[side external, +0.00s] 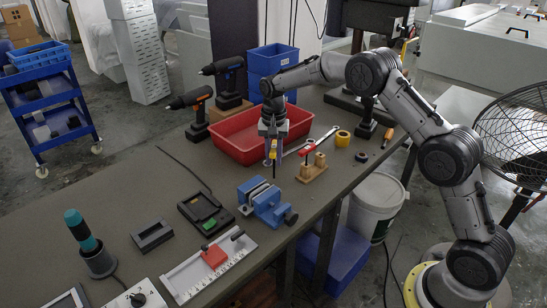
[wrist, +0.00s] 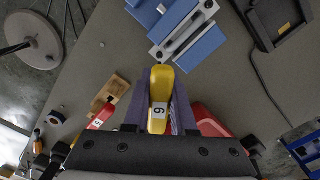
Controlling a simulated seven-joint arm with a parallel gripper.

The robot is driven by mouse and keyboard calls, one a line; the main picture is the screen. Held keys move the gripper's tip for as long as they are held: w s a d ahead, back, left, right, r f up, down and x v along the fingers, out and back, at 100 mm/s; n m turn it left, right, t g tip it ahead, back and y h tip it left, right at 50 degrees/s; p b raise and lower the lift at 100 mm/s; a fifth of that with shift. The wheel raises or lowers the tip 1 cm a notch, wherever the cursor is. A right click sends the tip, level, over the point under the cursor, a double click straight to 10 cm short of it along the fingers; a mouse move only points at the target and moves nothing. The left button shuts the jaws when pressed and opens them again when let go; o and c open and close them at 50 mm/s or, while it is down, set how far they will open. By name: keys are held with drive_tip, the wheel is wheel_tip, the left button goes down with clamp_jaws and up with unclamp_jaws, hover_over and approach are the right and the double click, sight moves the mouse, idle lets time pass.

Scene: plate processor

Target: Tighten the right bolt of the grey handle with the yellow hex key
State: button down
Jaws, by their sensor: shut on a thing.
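My gripper (side external: 270,148) is shut on the yellow hex key (wrist: 159,95), whose handle carries a "6". In the side view its dark shaft points down, behind and above the blue vise (side external: 266,203). The shaft tip looks apart from the vise, though the exact gap is unclear. The vise also shows at the top of the wrist view (wrist: 200,48). The grey handle (wrist: 185,32) lies between its blue jaws, with a dark round bolt spot near each end. In the wrist view the hex key's shaft is hidden below its handle.
A wooden block (side external: 312,173) with a red hex key (side external: 306,150) stands right of the vise. Behind my gripper is a red bin (side external: 240,148). A wrench (side external: 322,140) and yellow tape (side external: 343,138) lie at right. A black tray (side external: 205,212) sits left of the vise.

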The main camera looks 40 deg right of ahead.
sight(274, 168)
drive_tip(key=shift+f, duration=1.7)
drive_tip(key=shift+f, duration=0.3)
drive_tip(key=m, duration=0.5)
drive_tip(key=shift+w+f+m, duration=0.1)
drive_tip(key=shift+m, duration=0.2)
drive_tip(key=m, duration=0.4)
drive_tip(key=shift+w+m, duration=0.1)
drive_tip(key=shift+m, duration=0.3)
drive_tip(key=m, duration=0.5)
drive_tip(key=shift+w, duration=0.25)
drive_tip(key=shift+d+m, duration=0.15)
drive_tip(key=shift+m, duration=2.45)
